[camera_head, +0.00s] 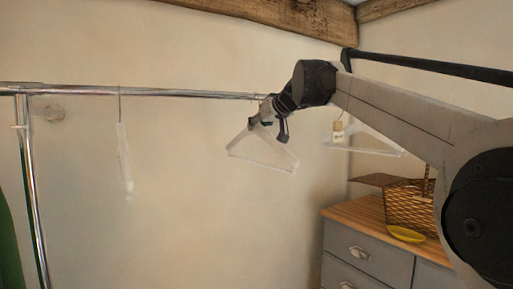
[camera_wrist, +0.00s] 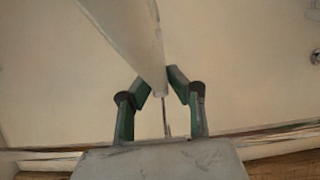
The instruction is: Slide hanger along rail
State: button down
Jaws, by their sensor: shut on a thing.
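A chrome rail (camera_head: 180,93) runs across the head view from the left to my gripper. A clear hanger (camera_head: 262,150) hangs tilted at my gripper (camera_head: 268,122), just below the rail. In the wrist view the hanger's pale bar (camera_wrist: 138,40) comes down between the fingers of my gripper (camera_wrist: 163,82), with its thin hook (camera_wrist: 167,120) beyond. My gripper is shut on this hanger near its neck. Another clear hanger (camera_head: 124,160) hangs nearly edge-on farther left. A third hanger (camera_head: 375,143) with a small tag shows partly behind my arm. My wrist hides the rail's right part.
A grey dresser (camera_head: 365,258) with a wooden top stands at lower right. It holds a wicker basket (camera_head: 408,205) and a yellow dish (camera_head: 406,234). A chrome upright (camera_head: 33,190) and green cloth (camera_head: 10,245) are at the left. The rail between the two left hangers is clear.

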jog(key=s+a, duration=0.4)
jog(key=a, duration=0.1)
jog(key=shift+a, duration=0.15)
dwell(0.6)
jog(key=shift+a, duration=0.1)
jog(key=s+a+p, duration=0.1)
jog(key=s+a, duration=0.6)
jog(key=a, duration=0.3)
jog(key=s+a+p, duration=0.1)
jog(key=s+a, duration=0.7)
jog(key=a, duration=0.2)
jog(key=shift+a, duration=0.3)
dwell(2.7)
dwell(0.4)
jog(key=c, duration=1.6)
grip_release()
jog(key=shift+c, duration=0.2)
jog(key=shift+c, duration=0.4)
